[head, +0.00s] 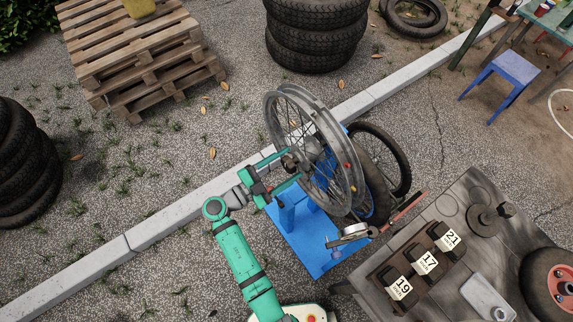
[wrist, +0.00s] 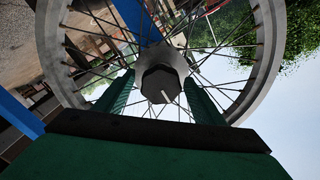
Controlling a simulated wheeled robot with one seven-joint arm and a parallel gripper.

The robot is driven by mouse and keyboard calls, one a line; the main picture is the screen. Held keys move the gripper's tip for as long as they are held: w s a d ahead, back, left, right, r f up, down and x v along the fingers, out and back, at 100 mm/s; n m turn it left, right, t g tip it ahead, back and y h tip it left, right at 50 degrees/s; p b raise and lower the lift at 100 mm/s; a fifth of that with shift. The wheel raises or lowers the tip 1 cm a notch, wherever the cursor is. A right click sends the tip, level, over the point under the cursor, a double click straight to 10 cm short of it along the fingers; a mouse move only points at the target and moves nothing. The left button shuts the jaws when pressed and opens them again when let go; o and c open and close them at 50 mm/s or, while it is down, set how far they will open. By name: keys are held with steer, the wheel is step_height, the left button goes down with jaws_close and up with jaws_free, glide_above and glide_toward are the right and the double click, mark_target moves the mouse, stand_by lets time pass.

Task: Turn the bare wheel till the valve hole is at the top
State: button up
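The bare wheel (head: 336,138), a grey spoked rim with no tyre, stands upright and tilted in view on the blue stand (head: 318,258). In the wrist view its rim (wrist: 268,45) and spokes fill the upper part. A dark hexagonal hub nut (wrist: 160,84) sits at its centre. My gripper (head: 280,173) is at the hub on the wheel's near-left side. In the wrist view its two green fingers (wrist: 158,98) are apart, one on each side of the nut, with gaps visible. I cannot make out the valve hole in either view.
A tyred wheel (head: 388,150) is behind the bare wheel. A grey cart top (head: 420,215) with blocks marked 19, 17 and 21 is at the lower right. Pallets (head: 140,50) and stacked tyres (head: 315,35) are at the back. A kerb (head: 180,215) crosses the ground; open ground lies left.

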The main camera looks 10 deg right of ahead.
steer(key=v, duration=1)
steer(key=shift+s+a, duration=0.15)
steer(key=shift+a, duration=0.2)
stand_by(0.3)
steer(key=s+d+f+n+y, duration=0.2)
steer(key=s+f+n+y, duration=0.35)
steer(key=f, duration=0.25)
steer(key=s+d+f+n+y, duration=0.2)
steer(key=s+f+n+y, duration=0.25)
steer(key=f+n, duration=0.35)
steer(key=s+a+r+n+t+y, duration=0.1)
steer(key=s+a+n+y, duration=0.2)
steer(key=s, duration=0.5)
steer(key=s+d+r+n+t+y, duration=0.1)
steer(key=s+r+t, duration=0.1)
steer(key=r, duration=0.9)
steer(key=s+d+r+n+t+y, duration=0.1)
steer(key=s+r, duration=0.4)
steer(key=r, duration=0.6)
steer(key=d+n+t, duration=0.1)
steer(key=t, duration=0.1)
steer(key=shift+s+d+t+y, duration=0.3)
steer(key=shift+y, duration=0.1)
